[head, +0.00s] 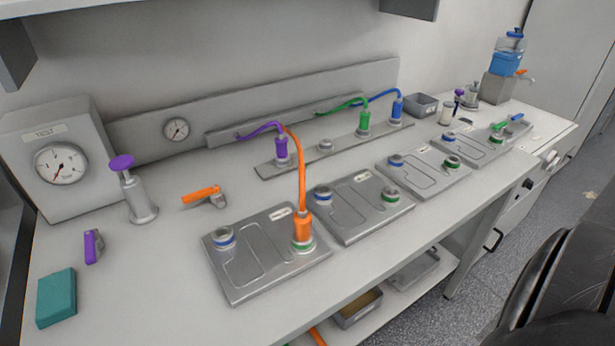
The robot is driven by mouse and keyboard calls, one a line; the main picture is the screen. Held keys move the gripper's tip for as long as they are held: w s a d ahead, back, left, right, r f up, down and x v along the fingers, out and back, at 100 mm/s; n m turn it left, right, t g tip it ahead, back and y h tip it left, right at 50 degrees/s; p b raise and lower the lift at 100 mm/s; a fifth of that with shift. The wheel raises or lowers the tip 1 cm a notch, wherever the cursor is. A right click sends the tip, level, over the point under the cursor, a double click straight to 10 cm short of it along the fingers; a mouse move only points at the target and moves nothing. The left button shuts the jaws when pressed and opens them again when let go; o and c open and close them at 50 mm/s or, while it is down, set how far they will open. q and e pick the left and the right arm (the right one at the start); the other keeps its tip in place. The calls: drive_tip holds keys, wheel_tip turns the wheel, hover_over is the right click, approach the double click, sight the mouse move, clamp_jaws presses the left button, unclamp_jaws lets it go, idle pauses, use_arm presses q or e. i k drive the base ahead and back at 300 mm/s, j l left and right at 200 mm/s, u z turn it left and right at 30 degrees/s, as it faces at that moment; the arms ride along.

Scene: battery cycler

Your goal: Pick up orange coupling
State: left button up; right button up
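The orange coupling (302,227) stands upright on the right port of the nearest grey plate (248,287), over a ring with a green band. Its orange hose (300,170) rises from its top and bends back toward the rail (345,146) behind, near the purple coupling (281,148). Neither of my grippers is in view.
A green coupling (364,122) and a blue coupling (396,107) stand on the rail, with a bare port (325,145) left of the green one. An orange-handled part (202,195), purple-topped pump (140,197), purple clip (92,246) and teal block (56,297) occupy the bench's left side.

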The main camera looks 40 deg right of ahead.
sight(302, 221)
drive_tip(key=z, duration=1.15)
